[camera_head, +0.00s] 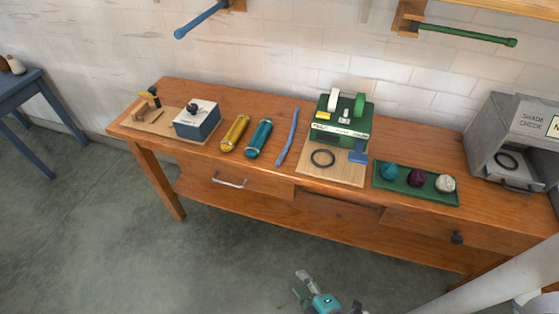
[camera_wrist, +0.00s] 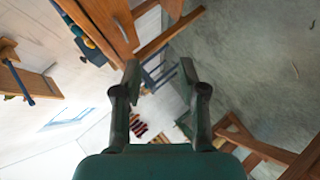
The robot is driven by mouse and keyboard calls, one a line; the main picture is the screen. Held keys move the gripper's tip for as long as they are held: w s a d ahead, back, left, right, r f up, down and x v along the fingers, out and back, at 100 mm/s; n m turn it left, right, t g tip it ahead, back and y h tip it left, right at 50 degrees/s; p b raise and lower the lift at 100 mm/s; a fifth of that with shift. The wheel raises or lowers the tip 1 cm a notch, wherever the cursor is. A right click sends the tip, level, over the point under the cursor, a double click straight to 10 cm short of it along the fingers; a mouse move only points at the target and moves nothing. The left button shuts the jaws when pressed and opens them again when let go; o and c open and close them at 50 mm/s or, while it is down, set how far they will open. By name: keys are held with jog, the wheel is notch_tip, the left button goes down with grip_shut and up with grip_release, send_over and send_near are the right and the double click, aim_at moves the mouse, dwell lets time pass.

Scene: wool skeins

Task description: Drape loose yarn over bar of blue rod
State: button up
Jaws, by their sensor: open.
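The blue rod (camera_head: 203,19) sticks out from a wooden bracket on the wall at the upper left of the head view. Its bar looks bare. A dark blue rod on a wooden bracket also shows at the left of the wrist view (camera_wrist: 21,84). A long blue strand, apparently the loose yarn (camera_head: 287,137), lies on the workbench beside the teal skein (camera_head: 258,138). My gripper (camera_head: 304,284) is low in front of the bench, well away from yarn and rod. In the wrist view its fingers (camera_wrist: 160,78) are apart with nothing between them.
The wooden workbench (camera_head: 230,165) also holds a yellow skein (camera_head: 235,132), a blue box (camera_head: 197,121), a green machine (camera_head: 341,121), a green tray (camera_head: 415,196) of yarn balls and a grey cabinet (camera_head: 510,140). A green rod (camera_head: 467,35) is on the wall at right. Floor in front is clear.

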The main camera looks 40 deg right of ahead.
jog(key=w+d+n+g+h, duration=0.3)
jog(key=w+n, duration=0.5)
jog(key=w, duration=0.8)
jog(key=w+d+r+n+g+h, duration=0.35)
jog(key=w+r+h, duration=0.35)
jog(key=w+r, duration=0.55)
jog(key=shift+n+t, duration=0.35)
jog(key=shift+f+x, duration=0.15)
jog(key=shift+x, duration=2.6)
jog(key=shift+f+x, duration=0.2)
jog(key=shift+x, duration=2.55)
jog(key=shift+a, duration=0.15)
jog(key=shift+c, duration=0.4)
